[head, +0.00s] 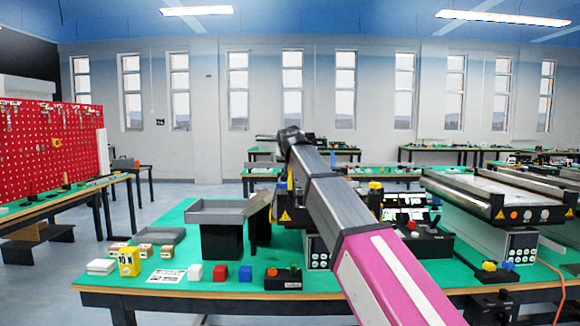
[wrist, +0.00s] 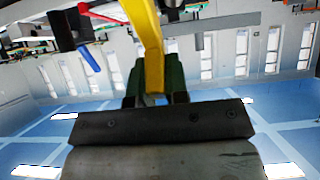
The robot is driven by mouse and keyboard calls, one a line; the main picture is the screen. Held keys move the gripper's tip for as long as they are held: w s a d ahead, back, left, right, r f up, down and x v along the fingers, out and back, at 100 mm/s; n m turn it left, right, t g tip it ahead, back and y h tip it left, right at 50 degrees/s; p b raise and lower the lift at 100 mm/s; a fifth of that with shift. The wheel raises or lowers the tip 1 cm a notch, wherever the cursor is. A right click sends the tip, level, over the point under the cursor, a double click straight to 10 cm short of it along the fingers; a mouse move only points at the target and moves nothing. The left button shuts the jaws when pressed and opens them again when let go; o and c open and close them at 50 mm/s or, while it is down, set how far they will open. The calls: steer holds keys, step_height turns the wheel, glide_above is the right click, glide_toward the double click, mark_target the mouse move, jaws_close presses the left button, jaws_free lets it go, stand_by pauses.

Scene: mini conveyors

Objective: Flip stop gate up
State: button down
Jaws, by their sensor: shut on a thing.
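A bent yellow bar (wrist: 150,38), which appears to be the stop gate, runs down the middle of the wrist view. My gripper (wrist: 154,68) has its two dark green fingers on either side of the bar and is shut on it. The wrist view is upside down, with ceiling lights at the bottom. In the head view my arm reaches from the lower right up over the conveyors. It hides the gripper and the bar there, so I cannot tell the gate's exact angle.
A conveyor (head: 500,190) stands right of my arm, with a control box (head: 520,247) below. A grey tray (head: 216,211) stands on the left.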

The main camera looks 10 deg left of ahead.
steer(key=shift+s+r, duration=0.15)
steer(key=shift+s, duration=0.05)
steer(key=c, duration=1.1)
jaws_free()
steer(key=v, duration=1)
steer(key=shift+s+d+r, duration=0.1)
steer(key=shift+s+d, duration=0.1)
steer(key=shift+s, duration=0.2)
